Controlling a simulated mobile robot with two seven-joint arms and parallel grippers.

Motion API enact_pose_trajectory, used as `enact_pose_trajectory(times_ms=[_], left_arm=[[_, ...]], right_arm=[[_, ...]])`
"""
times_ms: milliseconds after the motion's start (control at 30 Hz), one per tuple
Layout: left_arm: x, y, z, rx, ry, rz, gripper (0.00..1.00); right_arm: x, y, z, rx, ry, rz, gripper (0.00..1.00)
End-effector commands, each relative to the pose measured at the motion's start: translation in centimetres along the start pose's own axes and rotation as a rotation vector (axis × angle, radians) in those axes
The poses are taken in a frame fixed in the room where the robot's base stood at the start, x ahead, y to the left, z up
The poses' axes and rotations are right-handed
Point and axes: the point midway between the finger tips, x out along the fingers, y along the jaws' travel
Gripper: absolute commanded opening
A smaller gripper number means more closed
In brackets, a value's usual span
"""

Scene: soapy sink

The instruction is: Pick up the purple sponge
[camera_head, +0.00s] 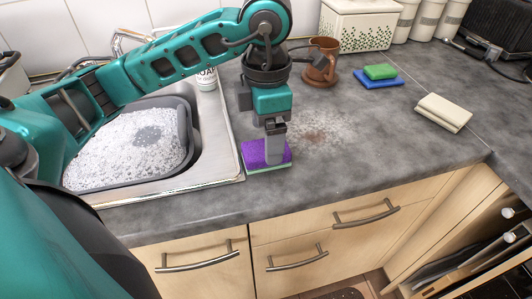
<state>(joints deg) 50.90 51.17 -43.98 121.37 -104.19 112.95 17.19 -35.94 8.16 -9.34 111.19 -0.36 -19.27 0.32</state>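The purple sponge (253,153), with a green underside, lies on the grey worktop near its front edge, just right of the sink. My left gripper (275,160) points straight down at the sponge. A grey finger overlaps the sponge in the picture and hides part of it. The other finger is not clearly visible, so I cannot tell whether the gripper is open or closed around the sponge. My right gripper is out of view.
The sink (215,160) with foamy water is to the left. Pale powder with brown stains (315,135) covers the worktop beside the sponge. A brown mug (322,62), a green sponge (380,71) on a blue one (379,80), and cream sponges (444,112) stand farther right.

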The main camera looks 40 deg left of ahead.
Motion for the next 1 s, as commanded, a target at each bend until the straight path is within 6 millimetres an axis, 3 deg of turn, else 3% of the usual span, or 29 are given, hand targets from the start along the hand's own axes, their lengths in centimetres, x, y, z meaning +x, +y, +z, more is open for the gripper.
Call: enact_pose_trajectory(times_ms=[233,533,1000], left_arm=[[3.7,0.0,-0.1,-0.001,0.004,-0.003,0.88],[4.2,0.1,-0.1,0.000,0.001,0.000,0.88],[4.2,0.1,-0.1,0.000,0.002,0.000,0.44]], right_arm=[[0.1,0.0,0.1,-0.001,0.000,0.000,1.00],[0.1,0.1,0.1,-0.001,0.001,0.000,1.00],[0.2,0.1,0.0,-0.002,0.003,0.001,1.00]])
